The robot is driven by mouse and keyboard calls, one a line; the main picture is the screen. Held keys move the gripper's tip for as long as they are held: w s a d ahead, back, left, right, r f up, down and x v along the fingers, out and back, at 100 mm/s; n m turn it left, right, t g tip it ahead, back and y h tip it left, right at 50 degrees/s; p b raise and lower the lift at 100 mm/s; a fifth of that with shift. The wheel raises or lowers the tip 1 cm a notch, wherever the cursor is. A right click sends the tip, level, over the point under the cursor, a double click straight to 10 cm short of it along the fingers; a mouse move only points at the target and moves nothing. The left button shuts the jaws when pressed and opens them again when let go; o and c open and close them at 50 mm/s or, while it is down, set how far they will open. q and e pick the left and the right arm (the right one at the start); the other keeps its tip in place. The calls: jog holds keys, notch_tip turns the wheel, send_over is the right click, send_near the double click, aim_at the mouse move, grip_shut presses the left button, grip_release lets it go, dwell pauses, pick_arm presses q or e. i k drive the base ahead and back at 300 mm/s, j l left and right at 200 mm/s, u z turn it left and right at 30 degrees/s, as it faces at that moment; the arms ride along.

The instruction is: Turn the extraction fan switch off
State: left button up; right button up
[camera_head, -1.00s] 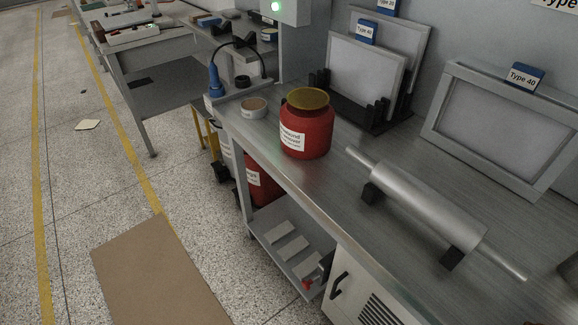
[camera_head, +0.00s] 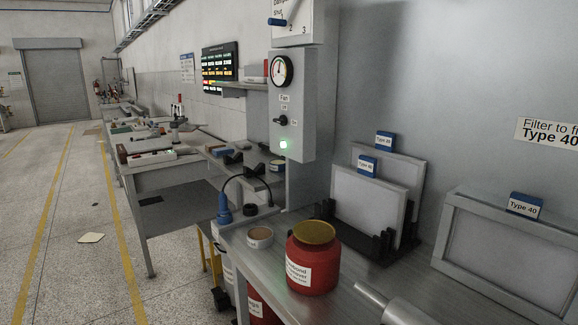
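The fan control box (camera_head: 292,104) is a grey box on the wall, above the far end of the metal bench. It carries a round gauge (camera_head: 282,71) at the top and a label reading "Fan". Below that label is a small black fan switch (camera_head: 280,121), its lever pointing to the left; its marked positions are too small to read surely. A green lamp (camera_head: 283,145) under the switch is lit.
On the bench (camera_head: 335,297) stand a red jar (camera_head: 313,262), a small round tin (camera_head: 260,237), framed filters in a black rack (camera_head: 368,212), a filter frame (camera_head: 512,250) and a metal roller (camera_head: 402,312). Open floor (camera_head: 75,270) lies to the left.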

aim_at(283, 120)
jog(key=i+j+z, duration=0.4)
jog(key=j+z, duration=0.2)
jog(key=i+j+z, duration=0.15)
jog(key=j+z, duration=0.15)
